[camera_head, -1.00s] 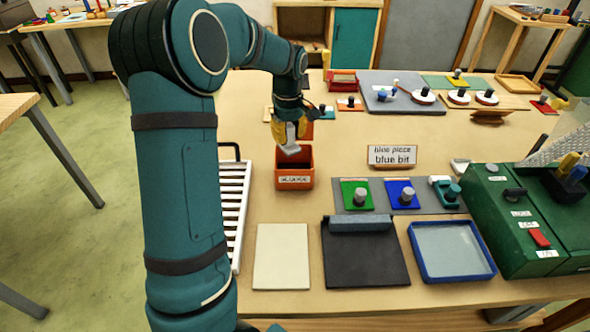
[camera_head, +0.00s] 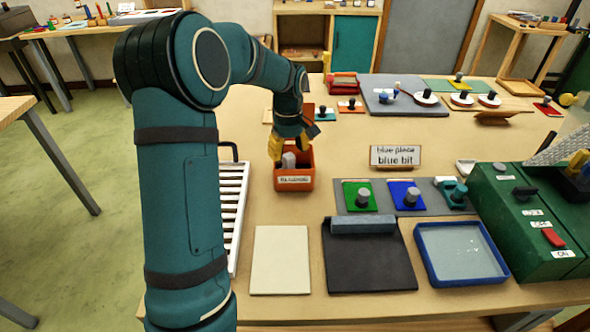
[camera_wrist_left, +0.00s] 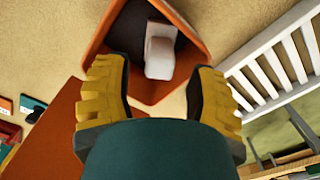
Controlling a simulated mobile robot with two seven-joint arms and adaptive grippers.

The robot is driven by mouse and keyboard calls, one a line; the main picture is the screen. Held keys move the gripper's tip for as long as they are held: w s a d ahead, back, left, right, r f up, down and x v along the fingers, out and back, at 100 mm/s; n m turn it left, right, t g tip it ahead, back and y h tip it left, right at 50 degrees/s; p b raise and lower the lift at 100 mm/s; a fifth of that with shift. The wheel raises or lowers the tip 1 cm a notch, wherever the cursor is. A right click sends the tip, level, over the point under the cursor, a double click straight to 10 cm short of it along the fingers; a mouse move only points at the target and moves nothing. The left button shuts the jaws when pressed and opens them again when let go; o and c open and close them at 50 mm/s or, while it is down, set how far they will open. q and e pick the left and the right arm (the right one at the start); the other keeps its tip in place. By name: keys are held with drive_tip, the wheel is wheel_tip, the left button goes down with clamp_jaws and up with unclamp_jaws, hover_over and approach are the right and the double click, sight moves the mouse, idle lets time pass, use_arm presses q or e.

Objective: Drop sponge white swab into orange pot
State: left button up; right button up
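The orange pot (camera_head: 294,183) stands on the table with a label on its front. The white swab (camera_head: 289,161) is in the pot, its pale top showing above the near rim. In the left wrist view the swab (camera_wrist_left: 160,52) lies inside the orange pot (camera_wrist_left: 150,92), clear of the fingers. My left gripper (camera_head: 290,147) is just above the pot's far part. In the left wrist view its yellow fingers (camera_wrist_left: 160,95) are spread wide with nothing between them.
A white slatted rack (camera_head: 232,205) stands left of the pot. A sign (camera_head: 395,155) stands to its right. In front are a cream tile (camera_head: 281,260), a black pad (camera_head: 369,262) and a blue tray (camera_head: 460,252). A green machine (camera_head: 530,220) is at right.

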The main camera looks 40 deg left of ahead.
use_arm(q)
wheel_tip(320, 180, up, 12)
idle(0.7)
idle(0.4)
